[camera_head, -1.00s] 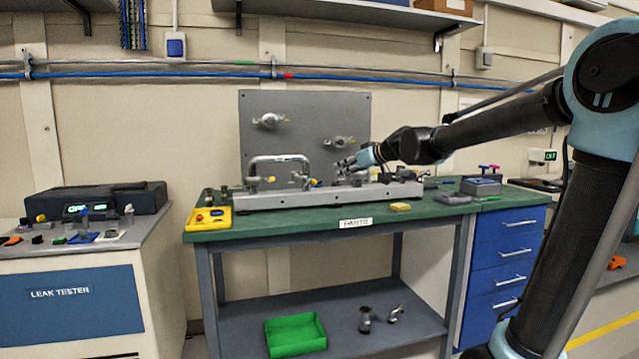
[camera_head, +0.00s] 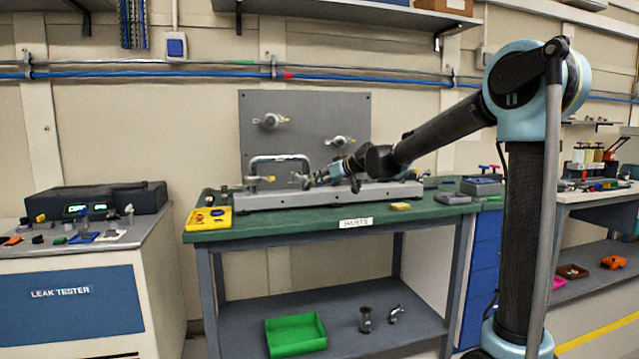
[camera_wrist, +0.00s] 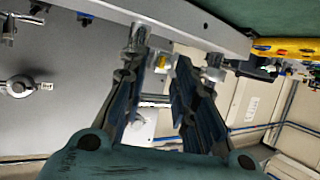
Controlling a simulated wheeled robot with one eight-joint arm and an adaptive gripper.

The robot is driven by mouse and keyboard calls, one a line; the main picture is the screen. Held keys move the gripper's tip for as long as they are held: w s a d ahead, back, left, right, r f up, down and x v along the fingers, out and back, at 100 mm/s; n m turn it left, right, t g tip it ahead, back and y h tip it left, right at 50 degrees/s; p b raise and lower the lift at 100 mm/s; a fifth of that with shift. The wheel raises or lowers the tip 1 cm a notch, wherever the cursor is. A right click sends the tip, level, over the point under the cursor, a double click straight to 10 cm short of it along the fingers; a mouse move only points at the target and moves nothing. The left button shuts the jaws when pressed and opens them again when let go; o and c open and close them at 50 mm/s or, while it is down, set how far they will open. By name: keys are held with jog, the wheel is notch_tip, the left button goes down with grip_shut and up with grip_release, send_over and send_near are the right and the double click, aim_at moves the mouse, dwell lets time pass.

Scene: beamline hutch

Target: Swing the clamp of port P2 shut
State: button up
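A grey rail (camera_head: 275,200) with several ports lies along the green bench. A bent metal tube (camera_head: 280,158) rises from its left half. A yellow-tipped clamp part (camera_head: 267,179) shows at the tube's left foot. My gripper (camera_head: 318,178) is low at the rail, just right of the tube's right foot. In the wrist view my gripper (camera_wrist: 156,68) is open, its two dark fingers apart. A small yellow-tipped part (camera_wrist: 160,66) shows in the gap between them; contact cannot be told. The rail (camera_wrist: 185,20) crosses the top there. No P2 label is readable.
A grey panel (camera_head: 305,105) with two valve fittings (camera_head: 270,121) (camera_head: 340,141) stands behind the rail. A yellow tray (camera_head: 208,224) lies at the bench's left end, and a yellow block (camera_head: 400,206) lies in front of the rail. The front bench strip is mostly clear.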

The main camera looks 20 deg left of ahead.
jog(key=shift+x, duration=0.85)
grip_shut()
jog(key=shift+a, duration=0.1)
